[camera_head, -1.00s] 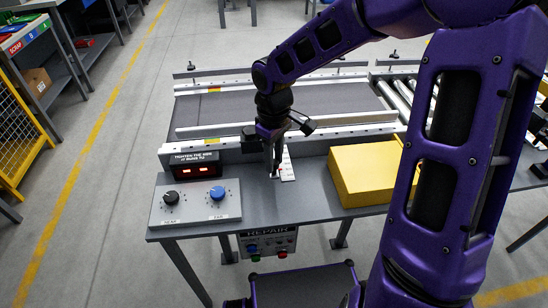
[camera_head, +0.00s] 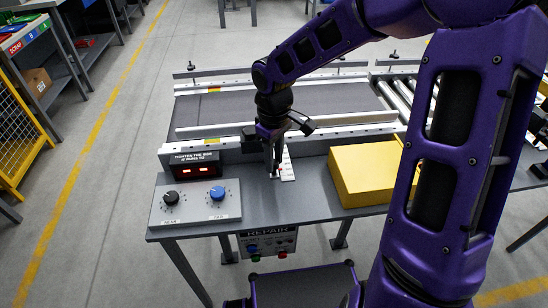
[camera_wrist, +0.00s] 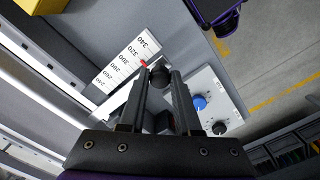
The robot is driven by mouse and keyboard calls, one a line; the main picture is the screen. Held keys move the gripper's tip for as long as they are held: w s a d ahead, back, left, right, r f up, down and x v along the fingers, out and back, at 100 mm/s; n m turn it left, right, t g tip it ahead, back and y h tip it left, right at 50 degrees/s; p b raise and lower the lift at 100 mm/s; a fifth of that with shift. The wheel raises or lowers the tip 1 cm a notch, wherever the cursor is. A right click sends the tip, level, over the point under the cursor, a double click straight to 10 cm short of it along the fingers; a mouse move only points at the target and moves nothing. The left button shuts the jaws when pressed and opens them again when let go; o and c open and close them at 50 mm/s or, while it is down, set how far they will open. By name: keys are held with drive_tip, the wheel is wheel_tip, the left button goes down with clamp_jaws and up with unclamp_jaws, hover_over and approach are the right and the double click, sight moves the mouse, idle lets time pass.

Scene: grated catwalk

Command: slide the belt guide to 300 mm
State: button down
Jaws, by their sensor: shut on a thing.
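My gripper (camera_head: 273,174) points down at the front of the conveyor. In the wrist view my gripper (camera_wrist: 160,80) is shut on the dark round knob of the belt guide (camera_wrist: 160,75). A red pointer (camera_wrist: 143,64) beside the knob lies at the edge of the white scale (camera_wrist: 127,60). It appears near the 320 mark, but the exact reading is hard to tell. The guide's long pale rail (camera_head: 330,121) lies across the dark belt (camera_head: 280,104).
A yellow box (camera_head: 365,173) stands on the bench to the right of my gripper. A panel with a black and a blue knob (camera_head: 195,203) and a dark display with red digits (camera_head: 194,166) stand to the left. Rollers (camera_head: 396,97) lie beyond the belt's right end.

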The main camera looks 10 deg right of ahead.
drive_tip(key=shift+w, duration=0.1)
drive_tip(key=shift+w, duration=1)
drive_tip(key=c, duration=0.6)
unclamp_jaws()
wheel_tip(320, 180, up, 18)
drive_tip(key=p, duration=0.4)
drive_tip(key=shift+f, duration=0.25)
